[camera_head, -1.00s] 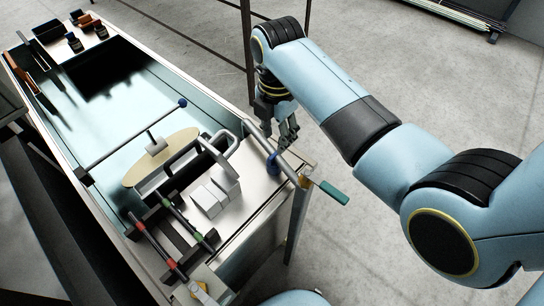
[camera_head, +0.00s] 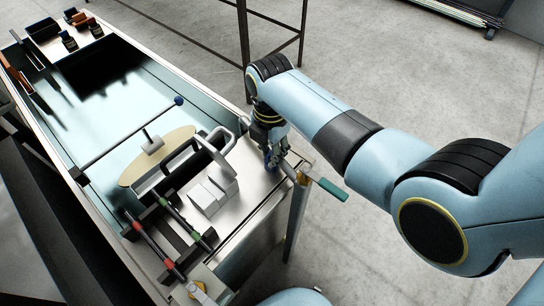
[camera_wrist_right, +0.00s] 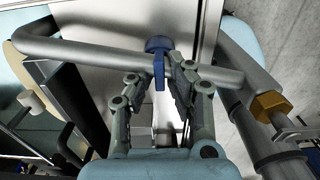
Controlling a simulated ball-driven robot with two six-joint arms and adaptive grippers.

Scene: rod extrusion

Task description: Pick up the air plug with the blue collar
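The air plug with the blue collar (camera_wrist_right: 157,46) shows in the right wrist view as a blue ring with a narrow blue part hanging over a grey bent tube (camera_wrist_right: 95,52). My right gripper (camera_wrist_right: 157,80) is open, with one finger on each side of the narrow blue part. I cannot tell whether the fingers touch it. In the head view my right gripper (camera_head: 273,160) points down at the table's near right corner and largely hides the plug. My left gripper is not in view.
A metal pipe with a green handle (camera_head: 332,189) sticks out past the table's right edge. White blocks (camera_head: 213,193), bars with red and green bands (camera_head: 166,203), and an oval tan plate (camera_head: 137,172) lie left of the gripper. A bottle (camera_head: 68,40) stands at the far end.

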